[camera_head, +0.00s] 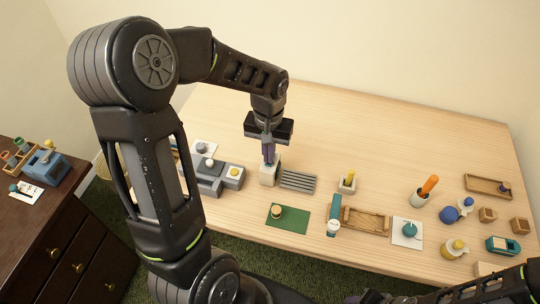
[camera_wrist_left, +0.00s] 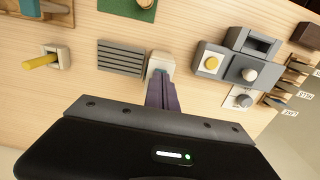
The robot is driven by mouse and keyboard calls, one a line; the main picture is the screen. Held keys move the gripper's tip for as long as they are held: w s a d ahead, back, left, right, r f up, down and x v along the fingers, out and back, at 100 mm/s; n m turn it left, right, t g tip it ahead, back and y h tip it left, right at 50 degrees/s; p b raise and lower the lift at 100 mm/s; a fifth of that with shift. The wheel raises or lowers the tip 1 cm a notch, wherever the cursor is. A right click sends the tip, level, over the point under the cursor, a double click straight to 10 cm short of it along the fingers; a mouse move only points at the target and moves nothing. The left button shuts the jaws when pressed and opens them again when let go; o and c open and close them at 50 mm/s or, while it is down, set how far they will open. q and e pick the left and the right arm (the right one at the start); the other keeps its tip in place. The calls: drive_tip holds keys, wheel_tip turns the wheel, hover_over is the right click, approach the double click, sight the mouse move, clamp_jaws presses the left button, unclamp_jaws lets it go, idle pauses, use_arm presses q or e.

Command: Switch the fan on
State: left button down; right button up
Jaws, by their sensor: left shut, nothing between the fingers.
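No bladed fan can be made out. A small cream block (camera_head: 268,174) stands on the table beside a dark grey slatted panel (camera_head: 299,181). My left gripper (camera_head: 268,158) is shut and empty, pointing down at the block's top. In the left wrist view its purple fingers (camera_wrist_left: 161,92) overlap the near side of the cream block (camera_wrist_left: 162,65), and the slatted panel (camera_wrist_left: 121,58) lies to the left. I cannot tell whether the fingertips touch the block; they hide part of it. My right gripper is not in view.
A grey unit (camera_head: 205,185) with a yellow button (camera_head: 234,171) and a pale knob stands left of the block. A green mat (camera_head: 288,220), a cup with an orange handle (camera_head: 421,197) and wooden trays (camera_head: 367,222) lie in front and right. The table's back is clear.

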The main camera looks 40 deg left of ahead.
use_arm(q)
wheel_tip(320, 180, up, 6)
drive_tip(key=p, duration=0.4)
drive_tip(key=shift+r, duration=0.2)
idle(0.4)
